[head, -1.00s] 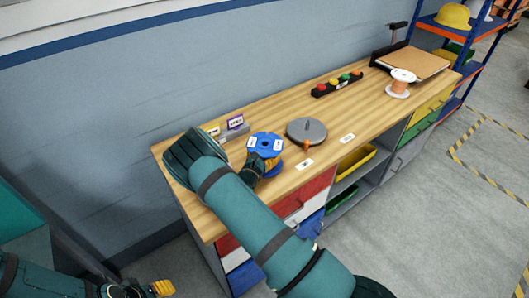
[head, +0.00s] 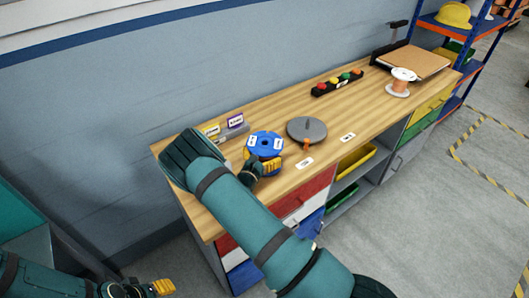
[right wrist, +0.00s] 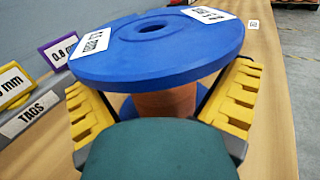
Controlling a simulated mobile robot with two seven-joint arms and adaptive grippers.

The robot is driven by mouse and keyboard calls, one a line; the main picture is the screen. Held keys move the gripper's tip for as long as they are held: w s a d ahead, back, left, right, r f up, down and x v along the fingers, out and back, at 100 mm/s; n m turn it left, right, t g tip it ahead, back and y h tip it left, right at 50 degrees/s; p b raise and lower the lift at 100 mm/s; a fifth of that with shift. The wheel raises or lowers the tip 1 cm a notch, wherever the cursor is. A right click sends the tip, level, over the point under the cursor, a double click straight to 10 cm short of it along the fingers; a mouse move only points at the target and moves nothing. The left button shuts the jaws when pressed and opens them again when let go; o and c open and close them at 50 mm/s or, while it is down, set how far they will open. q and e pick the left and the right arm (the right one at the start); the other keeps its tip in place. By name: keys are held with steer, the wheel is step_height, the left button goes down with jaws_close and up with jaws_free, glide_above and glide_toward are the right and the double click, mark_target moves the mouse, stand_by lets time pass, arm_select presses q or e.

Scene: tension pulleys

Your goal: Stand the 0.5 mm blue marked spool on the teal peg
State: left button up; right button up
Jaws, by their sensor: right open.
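The blue spool (head: 264,144) stands upright on the wooden bench, with white labels on its top flange. In the right wrist view the spool (right wrist: 155,48) fills the upper middle and shows a copper-coloured wound core (right wrist: 166,103); its label text is too skewed to read surely. My right gripper (head: 262,172) is open, its yellow fingers (right wrist: 168,105) on either side of the core below the top flange. A grey round base (head: 306,131) with a short upright pin stands right of the spool; I cannot make out teal on it. My left gripper (head: 150,288) is low at left, away from the bench.
Tag holders (head: 230,130) stand behind the spool. A black strip with coloured knobs (head: 337,83) lies farther back. A white-flanged copper spool (head: 401,82) stands at the right. Small white labels (head: 304,163) lie along the front edge. Bare wood lies between these.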

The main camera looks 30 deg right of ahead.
steer(key=v, duration=1)
steer(key=shift+s+a+r, duration=0.1)
steer(key=shift+s+a, duration=0.1)
steer(key=shift+a, duration=0.15)
